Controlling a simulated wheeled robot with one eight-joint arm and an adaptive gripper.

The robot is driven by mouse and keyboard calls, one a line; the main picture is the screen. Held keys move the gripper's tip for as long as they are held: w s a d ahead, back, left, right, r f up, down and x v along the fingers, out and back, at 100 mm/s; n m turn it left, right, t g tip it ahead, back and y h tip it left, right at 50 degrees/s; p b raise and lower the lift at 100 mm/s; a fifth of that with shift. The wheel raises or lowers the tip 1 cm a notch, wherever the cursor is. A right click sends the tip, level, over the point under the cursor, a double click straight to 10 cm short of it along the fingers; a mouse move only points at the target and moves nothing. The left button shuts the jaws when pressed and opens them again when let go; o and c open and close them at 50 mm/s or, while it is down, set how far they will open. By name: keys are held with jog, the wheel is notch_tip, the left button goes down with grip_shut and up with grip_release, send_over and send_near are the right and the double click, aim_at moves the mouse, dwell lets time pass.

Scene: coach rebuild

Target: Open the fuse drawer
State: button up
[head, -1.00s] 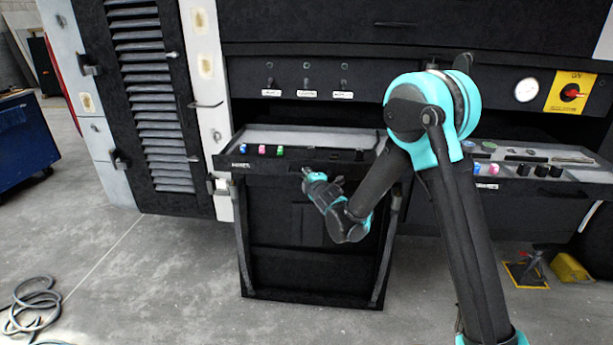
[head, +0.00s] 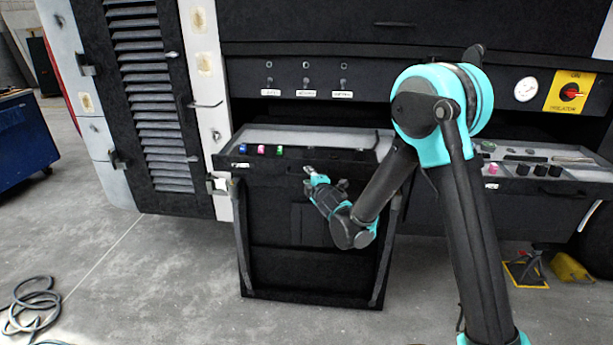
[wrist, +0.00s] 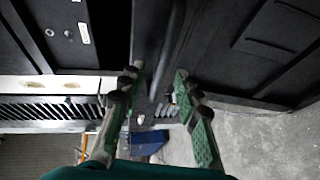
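The fuse drawer appears to be the black tray unit (head: 270,173) at the middle of the coach side. Blue, pink and green fuse-like pieces (head: 261,149) sit along its front left edge. Its grey top surface (head: 310,137) shows behind them.
A second tray (head: 530,180) with a pink piece and black knobs is at the right. A louvred door (head: 150,90) is at the left. Labelled switches (head: 305,85) sit above. A coiled hose (head: 32,303) and yellow chocks (head: 570,267) lie on the floor. The floor in front is clear.

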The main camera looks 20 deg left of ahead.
jog(key=v, duration=0.9)
jog(key=shift+w, duration=0.1)
jog(key=d+f+m+g+h, duration=0.2)
jog(key=d+m+h, duration=0.8)
jog(key=d, duration=1.9)
jog(key=s+d+f+m+g, duration=0.3)
jog(key=s+d+m, duration=0.4)
jog(key=s, duration=0.3)
jog(key=s+d+f+m+g, duration=0.3)
jog(key=s+d+f+m, duration=0.1)
jog(key=s+d+m, duration=0.3)
jog(key=s+d, duration=0.2)
jog(key=s, duration=0.2)
jog(key=shift+s+d+g+y, duration=0.2)
jog(key=shift+d+g+y, duration=0.1)
jog(key=shift+d+y, duration=0.1)
jog(key=shift+f, duration=0.1)
